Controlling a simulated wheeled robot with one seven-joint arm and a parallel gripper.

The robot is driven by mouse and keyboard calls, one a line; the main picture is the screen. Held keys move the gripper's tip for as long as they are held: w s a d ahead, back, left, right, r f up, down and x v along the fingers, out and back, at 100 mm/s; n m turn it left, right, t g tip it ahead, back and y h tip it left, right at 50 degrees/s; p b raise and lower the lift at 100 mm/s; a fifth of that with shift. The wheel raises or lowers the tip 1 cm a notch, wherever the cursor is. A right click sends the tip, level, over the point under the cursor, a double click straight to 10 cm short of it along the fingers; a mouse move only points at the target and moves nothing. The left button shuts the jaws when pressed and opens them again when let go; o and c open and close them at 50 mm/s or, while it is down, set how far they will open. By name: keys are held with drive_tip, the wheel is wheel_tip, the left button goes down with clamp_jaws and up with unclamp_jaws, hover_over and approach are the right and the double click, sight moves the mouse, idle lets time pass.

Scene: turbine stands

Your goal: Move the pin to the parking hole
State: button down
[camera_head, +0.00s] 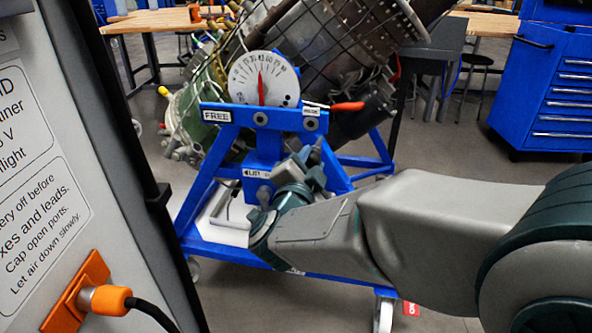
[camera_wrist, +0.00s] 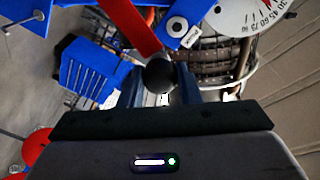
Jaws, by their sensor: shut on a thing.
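The pin shows as a dark round knob (camera_wrist: 158,75) between my fingers in the wrist view; its shank is hidden. My gripper (camera_wrist: 160,88) is shut on the knob. In the head view my gripper (camera_head: 308,165) is in front of the blue stand, just below its upper crossbar (camera_head: 285,120); the pin cannot be made out there. A round hole fitting (camera_head: 311,124) with a small white label above it is at the crossbar's right end. It also shows in the wrist view (camera_wrist: 178,27), beyond the knob and apart from it.
A white dial (camera_head: 263,78) with a red needle stands above the crossbar, beside a FREE plate (camera_head: 216,116). A red handle (camera_head: 346,106) projects right of the hole fitting. The caged turbine (camera_head: 335,45) is behind. A grey panel (camera_head: 70,180) blocks the left; a blue cabinet (camera_head: 550,90) stands right.

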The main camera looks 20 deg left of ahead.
drive_tip(key=shift+w+a+r+y+b, duration=0.2)
drive_tip(key=shift+w+a+r+y, duration=0.15)
drive_tip(key=shift+w+a, duration=0.3)
drive_tip(key=shift+w+a+r+y+b, duration=0.15)
drive_tip(key=shift+w+a+r+y, duration=0.15)
drive_tip(key=shift+w+a, duration=0.35)
drive_tip(key=shift+w+b, duration=0.35)
drive_tip(key=shift+w, duration=0.2)
idle(0.8)
drive_tip(key=shift+w, duration=0.3)
drive_tip(key=shift+w, duration=0.1)
drive_tip(key=shift+w, duration=0.6)
drive_tip(key=shift+w+a, duration=0.1)
drive_tip(key=shift+w, duration=0.05)
drive_tip(key=shift+w, duration=0.5)
drive_tip(key=shift+w, duration=0.15)
idle(0.4)
